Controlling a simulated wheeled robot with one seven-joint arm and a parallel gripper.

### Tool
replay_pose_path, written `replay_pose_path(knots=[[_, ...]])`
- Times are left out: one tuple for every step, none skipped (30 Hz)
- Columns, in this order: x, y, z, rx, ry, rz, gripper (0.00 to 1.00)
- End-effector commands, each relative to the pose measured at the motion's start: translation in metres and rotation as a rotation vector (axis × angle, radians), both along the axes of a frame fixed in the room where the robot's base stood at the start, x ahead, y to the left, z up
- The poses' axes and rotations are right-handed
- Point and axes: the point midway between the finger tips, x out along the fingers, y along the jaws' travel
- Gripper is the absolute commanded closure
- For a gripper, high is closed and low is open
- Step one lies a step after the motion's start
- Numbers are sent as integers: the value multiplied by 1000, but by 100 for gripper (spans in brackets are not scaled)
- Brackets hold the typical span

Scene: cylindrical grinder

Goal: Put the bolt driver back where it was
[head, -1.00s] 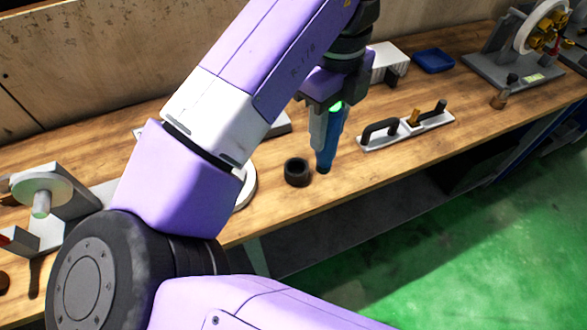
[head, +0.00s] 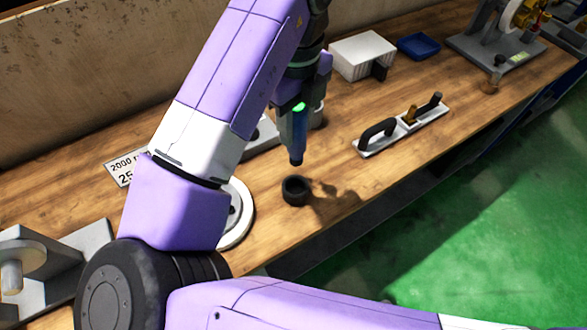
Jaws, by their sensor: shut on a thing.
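My gripper (head: 293,118) is shut on the bolt driver (head: 296,148), a blue tool with a dark lower end that points down. The driver hangs nearly upright above the workbench. A short black ring-shaped holder (head: 296,190) stands on the bench just below the driver's tip in the picture. The tip looks apart from the holder, and the driver's shadow falls on the wood to the right of it. The gripper's far finger is partly hidden by my arm.
A white plate with black handles (head: 402,127) lies to the right. A white box (head: 362,56) and a blue tray (head: 418,46) stand behind. A round white disc (head: 240,222) and a printed sign (head: 124,166) are left. Bare wood lies right of the holder, towards the bench's front edge.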

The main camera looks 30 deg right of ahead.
Motion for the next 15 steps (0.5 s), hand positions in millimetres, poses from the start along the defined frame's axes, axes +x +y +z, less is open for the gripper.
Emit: replay_pose_path(knots=[[-1,-1,-12,-5,4,2,100],[-1,0,-19,-4,4,2,100],[-1,-1,-28,-5,4,2,100],[-1,-1,-35,-4,3,2,100],[-1,-1,-42,-5,4,3,100],[-1,-1,-52,-5,4,2,100],[-1,-1,-58,-4,4,2,100],[-1,-1,-64,-4,3,2,100],[0,0,-71,-1,2,3,100],[0,1,-76,-1,2,3,100],[0,1,-81,-1,2,3,100],[0,0,-87,0,1,2,100],[0,0,-91,0,0,1,100],[0,1,-94,0,0,2,100],[0,0,-97,0,0,1,100]])
